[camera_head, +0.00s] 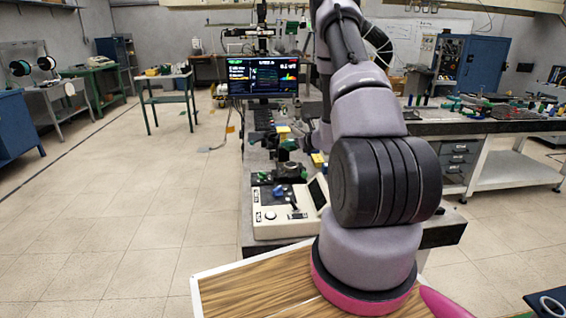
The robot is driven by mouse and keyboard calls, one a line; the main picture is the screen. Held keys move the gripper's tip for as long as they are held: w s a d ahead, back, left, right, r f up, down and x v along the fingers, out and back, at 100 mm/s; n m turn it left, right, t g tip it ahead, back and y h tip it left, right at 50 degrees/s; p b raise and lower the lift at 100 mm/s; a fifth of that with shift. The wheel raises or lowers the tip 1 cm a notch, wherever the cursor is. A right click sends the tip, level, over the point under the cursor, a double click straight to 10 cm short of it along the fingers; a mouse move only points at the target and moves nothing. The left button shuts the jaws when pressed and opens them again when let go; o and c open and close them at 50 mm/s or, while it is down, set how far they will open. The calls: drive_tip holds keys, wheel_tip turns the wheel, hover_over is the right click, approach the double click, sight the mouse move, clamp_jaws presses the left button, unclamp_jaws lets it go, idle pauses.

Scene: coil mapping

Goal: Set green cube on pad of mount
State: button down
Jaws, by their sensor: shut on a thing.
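My arm fills the right middle of the head view and rises from a pink ring low in the picture. A pale part of it shows again behind the large black joint, but its end is hidden there. I cannot see my gripper's fingers or anything between them. I cannot make out the green cube for certain. A dark mount-like stand (287,170) with green parts stands on the bench, left of my arm. A small yellow block (283,132) shows near its top. I cannot tell which surface is the pad.
A white control box (283,212) with a joystick and buttons stands at the bench's near end. A monitor (263,77) stands farther back. A wooden-topped surface (240,290) lies in front. A cluttered workbench (490,127) is on the right.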

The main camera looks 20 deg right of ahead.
sight(291, 164)
wheel_tip(291, 164, down, 2)
drive_tip(key=shift+a+f, duration=0.1)
drive_tip(key=shift+f, duration=2.15)
drive_tip(key=shift+f, duration=0.15)
drive_tip(key=shift+c, duration=1.7)
unclamp_jaws()
